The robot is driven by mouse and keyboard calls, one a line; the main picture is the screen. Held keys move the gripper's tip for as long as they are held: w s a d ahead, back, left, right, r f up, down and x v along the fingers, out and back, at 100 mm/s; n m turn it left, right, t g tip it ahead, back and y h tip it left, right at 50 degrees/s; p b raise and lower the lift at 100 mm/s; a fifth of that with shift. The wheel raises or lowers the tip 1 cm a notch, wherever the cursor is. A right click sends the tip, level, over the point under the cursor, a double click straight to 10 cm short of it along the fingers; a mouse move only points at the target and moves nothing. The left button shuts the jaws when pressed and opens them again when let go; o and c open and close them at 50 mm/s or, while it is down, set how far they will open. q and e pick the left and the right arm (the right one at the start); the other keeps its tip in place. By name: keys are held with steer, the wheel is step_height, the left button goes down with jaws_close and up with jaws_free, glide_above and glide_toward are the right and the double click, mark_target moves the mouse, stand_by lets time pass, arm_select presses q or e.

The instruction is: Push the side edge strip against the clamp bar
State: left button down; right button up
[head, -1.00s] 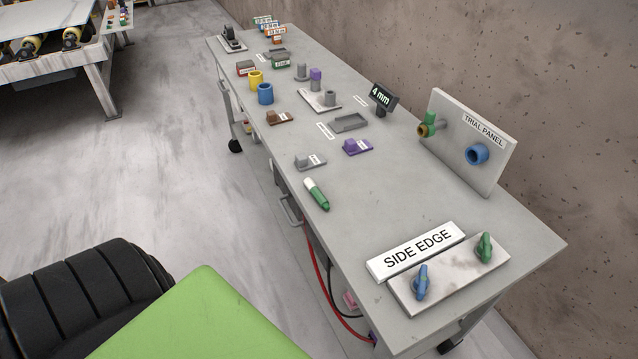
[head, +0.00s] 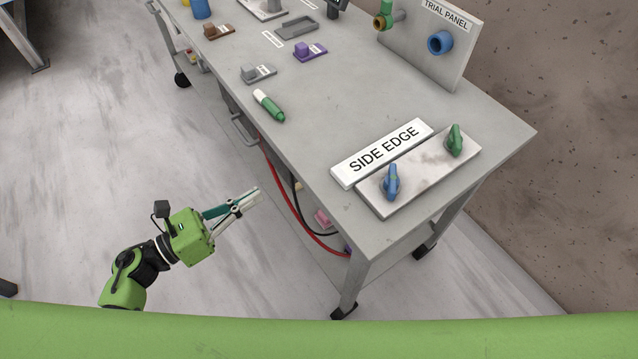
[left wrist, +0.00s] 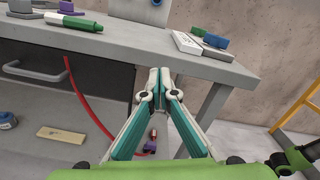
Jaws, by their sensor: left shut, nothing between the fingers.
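The side edge strip (head: 383,151) is a white strip lettered SIDE EDGE, flat on the grey bench. It lies alongside the clamp bar (head: 420,172), a pale speckled bar with a blue knob (head: 391,183) and a green knob (head: 455,141). I cannot tell whether strip and bar touch. The left wrist view also shows the strip (left wrist: 187,43) and bar (left wrist: 219,53), on the bench beyond the fingers. My left gripper (head: 253,196) is shut and empty, left of the bench's side and apart from the strip. It also shows in the left wrist view (left wrist: 160,76). My right gripper is out of view.
A green marker (head: 268,106) lies near the bench's left edge, with grey and purple blocks beyond. The trial panel (head: 430,40) stands upright at the back. A bench handle (head: 244,130) and red hose (head: 290,205) are near my left gripper. Bench top left of the strip is clear.

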arm_select(q)
steer(key=s+d+r+m+g+h, duration=0.1)
steer(key=s+d+r+m+g, duration=0.1)
steer(key=m, duration=0.3)
steer(key=p, duration=0.5)
glide_toward(333, 173)
steer(key=shift+g, duration=0.3)
steer(key=x, duration=0.6)
steer(key=shift+w+r, duration=0.15)
steer(key=shift+w, duration=0.15)
steer(key=shift+w+d, duration=0.15)
steer(key=shift+d, duration=0.25)
steer(key=shift+w+d+f+b, duration=0.3)
steer(key=shift+d+b, duration=0.25)
steer(key=shift+b, duration=0.3)
steer(key=shift+w+d, duration=0.15)
steer(key=shift+d, duration=0.1)
steer(key=shift+r, duration=0.15)
